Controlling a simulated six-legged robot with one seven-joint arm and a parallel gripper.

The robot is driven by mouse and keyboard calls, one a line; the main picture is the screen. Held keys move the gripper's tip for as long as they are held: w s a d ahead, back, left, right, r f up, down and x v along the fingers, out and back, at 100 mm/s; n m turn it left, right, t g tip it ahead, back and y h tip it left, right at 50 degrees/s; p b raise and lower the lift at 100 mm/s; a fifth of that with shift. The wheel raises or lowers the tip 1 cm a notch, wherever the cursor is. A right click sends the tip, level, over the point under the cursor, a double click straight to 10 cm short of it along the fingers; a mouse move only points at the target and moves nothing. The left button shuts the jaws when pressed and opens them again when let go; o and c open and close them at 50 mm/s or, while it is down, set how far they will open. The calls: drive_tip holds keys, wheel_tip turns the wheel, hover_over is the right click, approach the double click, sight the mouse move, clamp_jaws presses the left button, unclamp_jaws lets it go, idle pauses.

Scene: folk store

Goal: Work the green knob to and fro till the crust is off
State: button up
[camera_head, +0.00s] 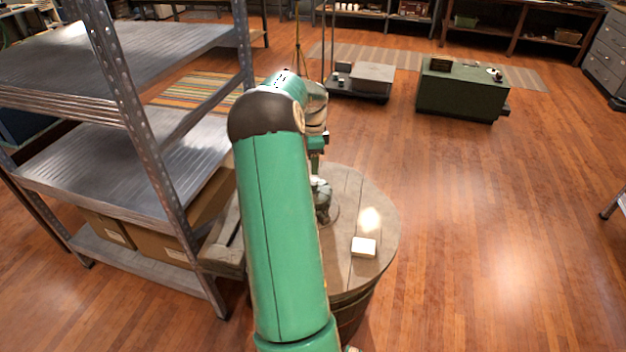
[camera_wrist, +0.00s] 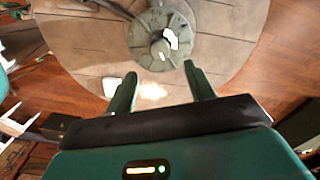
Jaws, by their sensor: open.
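The green knob (camera_wrist: 160,46) sits on a round grey-green base on the round wooden top (camera_wrist: 85,45). Bright white patches show on the knob; I cannot tell whether they are crust or glare. My gripper (camera_wrist: 159,70) is open, its two fingers apart, pointing at the knob with nothing between them. In the wrist view the fingertips lie just short of the knob's near side; I see no contact. In the head view the knob (camera_head: 321,190) is partly hidden behind my green arm.
A small white block (camera_head: 364,247) lies on the wooden barrel top (camera_head: 375,205). A metal shelf rack (camera_head: 140,100) stands close on the left, with cardboard boxes low down. A green chest (camera_head: 455,95) and a grey box (camera_head: 372,77) stand farther back.

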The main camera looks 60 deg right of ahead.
sight(313, 182)
wheel_tip(313, 182, down, 8)
drive_tip(key=shift+f, duration=0.1)
drive_tip(key=c, duration=1)
